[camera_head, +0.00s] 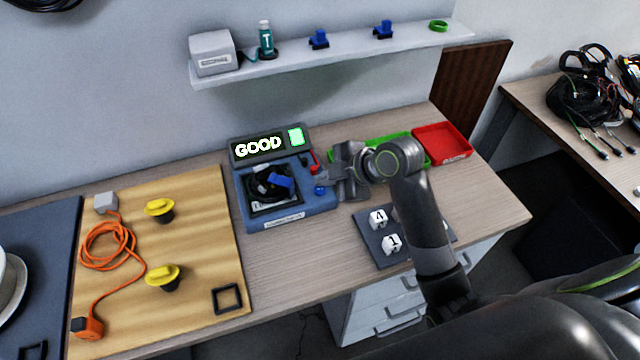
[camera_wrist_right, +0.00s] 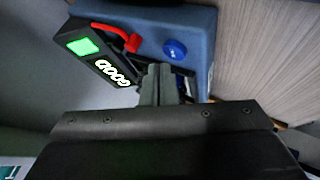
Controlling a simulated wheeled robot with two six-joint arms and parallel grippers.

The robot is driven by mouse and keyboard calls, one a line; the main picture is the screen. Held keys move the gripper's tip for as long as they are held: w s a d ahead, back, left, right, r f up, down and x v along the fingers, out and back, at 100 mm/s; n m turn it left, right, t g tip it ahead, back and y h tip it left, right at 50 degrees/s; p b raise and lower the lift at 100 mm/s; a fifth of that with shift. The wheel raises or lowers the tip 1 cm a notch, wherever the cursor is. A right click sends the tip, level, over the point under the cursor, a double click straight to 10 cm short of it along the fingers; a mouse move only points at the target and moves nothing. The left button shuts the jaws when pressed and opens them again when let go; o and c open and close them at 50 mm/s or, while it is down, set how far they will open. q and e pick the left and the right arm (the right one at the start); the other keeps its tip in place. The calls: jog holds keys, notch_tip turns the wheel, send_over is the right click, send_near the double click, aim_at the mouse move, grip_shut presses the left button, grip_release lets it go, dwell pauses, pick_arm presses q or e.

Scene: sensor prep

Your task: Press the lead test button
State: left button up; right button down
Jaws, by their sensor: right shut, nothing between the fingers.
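The lead tester (camera_head: 328,205) is a blue box on the table with a dark tilted display (camera_head: 258,148) that reads "GOOD" beside a lit green square. A coiled black lead with a blue connector (camera_head: 281,181) lies in its recess. The blue round button (camera_head: 320,190) is at the tester's right side; it also shows in the right wrist view (camera_wrist_right: 175,50), uncovered. A red lever (camera_wrist_right: 118,36) is near it. My right gripper (camera_head: 326,178) is shut and empty, with its fingertips over the tester close to the button; whether they touch it I cannot tell. My left gripper is not in view.
Green (camera_head: 365,148) and red (camera_head: 443,143) trays stand behind my right arm. A dark plate with white numbered blocks (camera_head: 391,244) lies in front of it. A wooden board (camera_head: 205,250) with an orange cable (camera_head: 106,245) and yellow knobs is at left. A shelf (camera_head: 340,58) hangs above.

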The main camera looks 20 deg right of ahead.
aim_at(326, 191)
jog(key=shift+r, duration=0.1)
notch_tip(326, 191, up, 5)
jog(key=p, duration=0.4)
jog(key=shift+p, duration=0.4)
dwell(0.7)
